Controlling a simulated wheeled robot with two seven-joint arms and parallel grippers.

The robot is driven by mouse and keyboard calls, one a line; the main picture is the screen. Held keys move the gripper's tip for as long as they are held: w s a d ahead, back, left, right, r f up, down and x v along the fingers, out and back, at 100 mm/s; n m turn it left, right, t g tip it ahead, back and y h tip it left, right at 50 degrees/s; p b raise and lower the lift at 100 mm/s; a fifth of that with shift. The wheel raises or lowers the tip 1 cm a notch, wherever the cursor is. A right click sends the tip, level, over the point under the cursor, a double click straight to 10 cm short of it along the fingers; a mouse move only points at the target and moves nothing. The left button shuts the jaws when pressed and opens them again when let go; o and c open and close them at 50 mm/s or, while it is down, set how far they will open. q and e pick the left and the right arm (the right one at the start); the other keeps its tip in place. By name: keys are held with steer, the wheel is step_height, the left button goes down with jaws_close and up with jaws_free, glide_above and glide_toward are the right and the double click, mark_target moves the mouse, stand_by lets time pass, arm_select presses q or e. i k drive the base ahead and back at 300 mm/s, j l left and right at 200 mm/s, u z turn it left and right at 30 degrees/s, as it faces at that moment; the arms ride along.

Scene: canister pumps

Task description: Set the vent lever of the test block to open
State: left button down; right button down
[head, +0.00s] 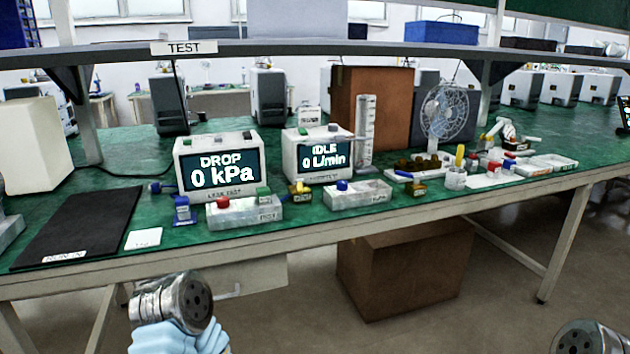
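The display reading "DROP 0 kPa" (218,172) stands on the green bench, with a "LEAK TEST" label under its screen. In front of it is a low pale block (240,214) with a red part and a green part on top. A small blue piece (182,210) stands at its left, and a small brass-and-blue fitting (299,191) is at its right. I cannot tell which piece is the vent lever or how it is set. Metal round parts of my arms show at the bottom left and bottom right; no gripper fingers are visible.
A second display reading "IDLE 0 L/min" (325,156) and a pale block with a blue knob (357,194) stand to the right. A black mat (80,225) and white card (143,238) lie left. A fan (445,112) and small parts are farther right. A shelf spans above.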

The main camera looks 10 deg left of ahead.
mark_target(299, 181)
steer(key=i+l+u, duration=0.15)
steer(key=i+l, duration=0.15)
steer(key=i+l+u, duration=0.15)
steer(key=l, duration=0.35)
steer(key=i+l+u, duration=0.15)
steer(key=i+l, duration=0.2)
steer(key=l, duration=0.1)
